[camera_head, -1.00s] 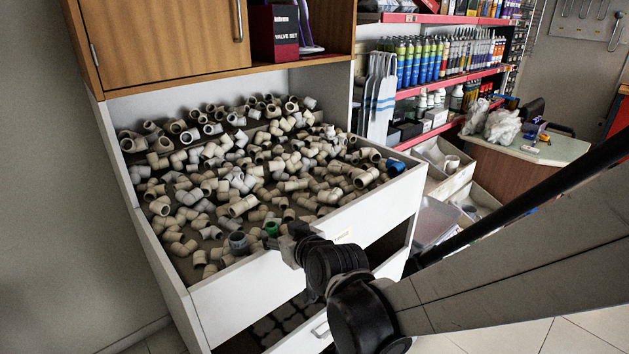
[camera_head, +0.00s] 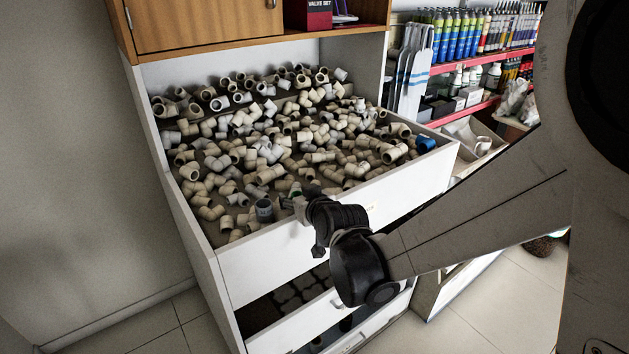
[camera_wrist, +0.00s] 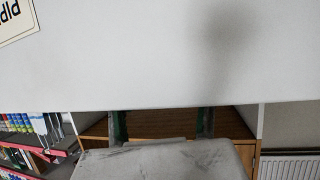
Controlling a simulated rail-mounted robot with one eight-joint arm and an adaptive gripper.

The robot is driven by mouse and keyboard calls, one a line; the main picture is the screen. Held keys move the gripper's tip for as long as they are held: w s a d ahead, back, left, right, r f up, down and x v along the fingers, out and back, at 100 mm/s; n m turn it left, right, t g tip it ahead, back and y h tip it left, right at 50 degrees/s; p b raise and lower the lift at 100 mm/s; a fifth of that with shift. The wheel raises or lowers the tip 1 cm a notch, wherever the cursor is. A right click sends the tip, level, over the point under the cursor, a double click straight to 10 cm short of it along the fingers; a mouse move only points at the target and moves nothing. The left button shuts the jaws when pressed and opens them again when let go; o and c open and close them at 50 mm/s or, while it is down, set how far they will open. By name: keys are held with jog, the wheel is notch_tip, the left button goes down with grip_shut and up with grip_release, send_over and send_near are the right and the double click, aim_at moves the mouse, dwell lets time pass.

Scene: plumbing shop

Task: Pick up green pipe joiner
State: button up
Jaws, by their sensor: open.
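The green pipe joiner (camera_head: 295,190) shows as a small dark green patch at the front edge of the bin, mostly hidden behind my gripper. My gripper (camera_head: 299,207) is at the top of the bin's front wall, just in front of the joiner, with its fingers toward the bin. It is open; I see nothing held in it. In the wrist view the white front wall fills the upper part. Two dark, green-tinted upright strips stand above my grey gripper body; I cannot tell whether they are my fingers or the joiner.
The white bin (camera_head: 400,187) holds many cream and grey pipe fittings. A grey fitting (camera_head: 264,210) stands left of my gripper, and a blue one (camera_head: 397,152) lies at the right corner. An open drawer (camera_head: 300,322) is below. Stocked shelves (camera_head: 470,65) stand at the right.

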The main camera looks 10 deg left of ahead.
jog(key=shift+c, duration=0.5)
jog(key=c, duration=0.9)
jog(key=shift+o, duration=0.2)
jog(key=shift+r, duration=0.1)
